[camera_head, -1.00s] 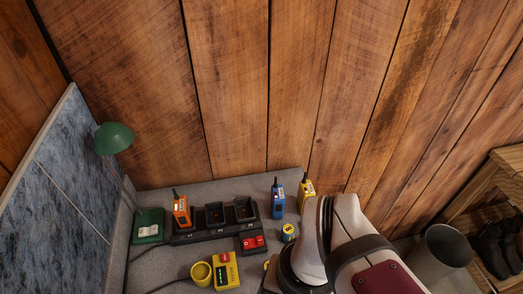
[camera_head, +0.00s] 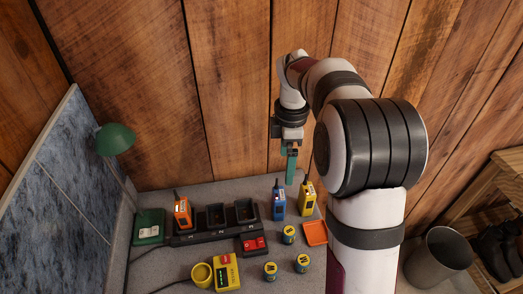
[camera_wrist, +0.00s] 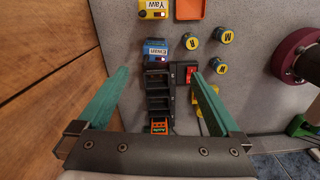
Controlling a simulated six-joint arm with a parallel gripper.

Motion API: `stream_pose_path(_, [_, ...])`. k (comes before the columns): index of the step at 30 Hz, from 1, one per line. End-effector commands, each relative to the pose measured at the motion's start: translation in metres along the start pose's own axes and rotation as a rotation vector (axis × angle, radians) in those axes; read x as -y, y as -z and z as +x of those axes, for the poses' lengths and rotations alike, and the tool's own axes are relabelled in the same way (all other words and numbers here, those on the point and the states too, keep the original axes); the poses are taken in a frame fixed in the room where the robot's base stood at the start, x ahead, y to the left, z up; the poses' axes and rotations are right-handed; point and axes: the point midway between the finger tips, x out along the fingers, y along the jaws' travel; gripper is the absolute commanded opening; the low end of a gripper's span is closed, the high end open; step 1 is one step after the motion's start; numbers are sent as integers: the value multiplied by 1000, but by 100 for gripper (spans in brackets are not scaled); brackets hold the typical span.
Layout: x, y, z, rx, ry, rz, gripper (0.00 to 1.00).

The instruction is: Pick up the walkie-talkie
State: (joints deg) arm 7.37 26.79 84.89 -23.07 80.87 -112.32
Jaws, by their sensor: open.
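Three walkie-talkies show. An orange one (camera_head: 181,213) stands in the left slot of a black charging rack (camera_head: 205,236), whose other two slots are empty. A blue one (camera_head: 278,203) and a yellow one (camera_head: 306,200) stand upright right of the rack. From above, the wrist view shows the blue (camera_wrist: 157,50), yellow (camera_wrist: 152,9) and orange (camera_wrist: 160,127) ones, with name labels. My gripper (camera_head: 291,168) is open and empty, pointing down above the back of the bench near the blue one. In the wrist view my gripper (camera_wrist: 159,76) has its teal fingers wide apart.
An orange tray (camera_head: 315,232) and several small round yellow-and-blue cells (camera_head: 270,270) lie to the right. The plank wall (camera_head: 230,100) rises close behind.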

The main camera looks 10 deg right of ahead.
Motion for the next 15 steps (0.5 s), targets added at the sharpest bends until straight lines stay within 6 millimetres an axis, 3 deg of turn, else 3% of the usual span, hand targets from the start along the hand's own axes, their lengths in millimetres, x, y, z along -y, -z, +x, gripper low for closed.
stream_pose_path(9, [-2,0,81,1,5,-22,100])
stream_pose_path(15, [-3,2,110,1,2,-22,100])
